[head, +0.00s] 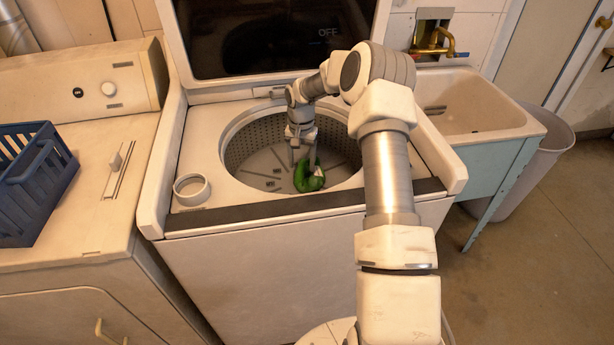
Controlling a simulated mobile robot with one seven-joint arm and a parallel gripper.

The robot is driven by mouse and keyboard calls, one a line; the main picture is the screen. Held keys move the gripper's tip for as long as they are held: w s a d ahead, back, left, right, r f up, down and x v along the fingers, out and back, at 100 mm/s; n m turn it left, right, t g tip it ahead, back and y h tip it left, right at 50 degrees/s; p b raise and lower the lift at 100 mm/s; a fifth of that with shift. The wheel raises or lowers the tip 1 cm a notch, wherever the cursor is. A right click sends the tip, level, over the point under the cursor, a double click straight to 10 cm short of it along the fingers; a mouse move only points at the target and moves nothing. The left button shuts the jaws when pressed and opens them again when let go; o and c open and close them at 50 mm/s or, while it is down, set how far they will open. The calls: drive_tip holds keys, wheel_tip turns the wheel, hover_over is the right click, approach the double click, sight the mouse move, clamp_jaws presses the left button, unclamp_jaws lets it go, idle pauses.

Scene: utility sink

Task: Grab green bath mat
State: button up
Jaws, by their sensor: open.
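The green bath mat (304,180) lies bunched up inside the washer drum (256,150), right of its middle. A pale patch shows at its right side. My gripper (303,160) reaches down into the drum, directly above the mat. Its fingers are open and point downward, and their tips are close to the mat's top. I cannot tell whether they touch it. Part of the mat's upper edge is hidden by the fingers.
The washer lid (270,40) stands raised behind the drum. A blue basket (35,180) sits on the dryer at the left. A round white cap (191,189) lies at the drum's left. A utility sink (475,105) and a bin (540,150) stand at the right.

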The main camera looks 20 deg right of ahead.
drive_tip(key=shift+f, duration=0.35)
clamp_jaws()
drive_tip(key=shift+w, duration=0.1)
idle(1.1)
